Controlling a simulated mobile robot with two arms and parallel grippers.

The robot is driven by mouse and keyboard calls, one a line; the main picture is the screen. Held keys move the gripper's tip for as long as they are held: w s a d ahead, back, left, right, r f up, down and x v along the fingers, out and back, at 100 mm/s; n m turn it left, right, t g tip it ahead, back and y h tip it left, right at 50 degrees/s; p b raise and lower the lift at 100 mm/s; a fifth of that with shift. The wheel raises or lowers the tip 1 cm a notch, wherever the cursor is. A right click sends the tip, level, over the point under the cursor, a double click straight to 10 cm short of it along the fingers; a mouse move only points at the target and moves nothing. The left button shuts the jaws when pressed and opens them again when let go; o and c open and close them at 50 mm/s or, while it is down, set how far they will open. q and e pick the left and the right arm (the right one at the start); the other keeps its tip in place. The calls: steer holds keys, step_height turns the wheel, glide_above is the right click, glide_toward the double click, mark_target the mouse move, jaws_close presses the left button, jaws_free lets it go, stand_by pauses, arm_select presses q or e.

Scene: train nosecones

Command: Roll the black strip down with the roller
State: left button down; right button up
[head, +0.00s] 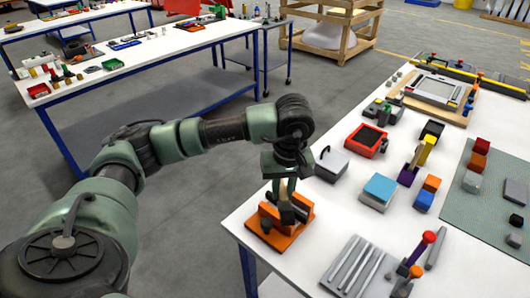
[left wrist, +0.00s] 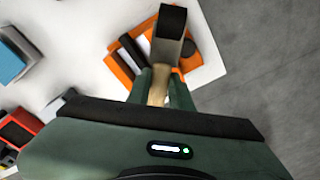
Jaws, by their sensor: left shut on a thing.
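My left gripper (head: 286,192) is shut on the pale handle (left wrist: 158,88) of a tool with a dark grey head, which looks like the roller (head: 288,213). Its head (left wrist: 171,35) hangs over an orange fixture (head: 280,240) near the table's left corner. The orange fixture also shows in the left wrist view (left wrist: 122,70). A dark strip (left wrist: 133,52) lies on it beside the roller head. The head hides part of the fixture, and I cannot tell whether it touches the strip. My right gripper is not in view.
On the white table (head: 310,232) stand a grey box (head: 332,165), a blue-topped block (head: 380,190), a red tray (head: 367,140) and a grey ribbed plate (head: 357,268). A red-knobbed tool (head: 428,238) is at the front right. Bare tabletop lies around the fixture; the table edge is close.

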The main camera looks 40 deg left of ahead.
arm_select(q)
steer(key=w+a+n+y+p, duration=0.1)
steer(key=w+a+n+p, duration=0.3)
steer(key=a+n, duration=0.6)
steer(key=shift+m+g+y, duration=0.3)
steer(key=shift+m, duration=0.6)
steer(key=shift+w+a+b+x, duration=0.15)
steer(key=shift+w+b+x, duration=0.05)
steer(key=shift+b+x, duration=1.05)
steer(key=shift+w+a+b+x, duration=0.15)
steer(key=shift+w+b+x, duration=0.05)
steer(key=shift+b+x, duration=1.05)
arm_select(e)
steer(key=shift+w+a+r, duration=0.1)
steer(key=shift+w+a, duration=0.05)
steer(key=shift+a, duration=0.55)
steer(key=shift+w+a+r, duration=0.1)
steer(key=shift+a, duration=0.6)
arm_select(q)
steer(key=shift+f+b, duration=0.15)
steer(key=shift+b, duration=0.25)
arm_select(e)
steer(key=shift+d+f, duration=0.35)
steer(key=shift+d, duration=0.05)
arm_select(q)
steer(key=shift+d, duration=0.15)
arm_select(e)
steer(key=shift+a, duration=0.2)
arm_select(q)
steer(key=shift+d, duration=0.1)
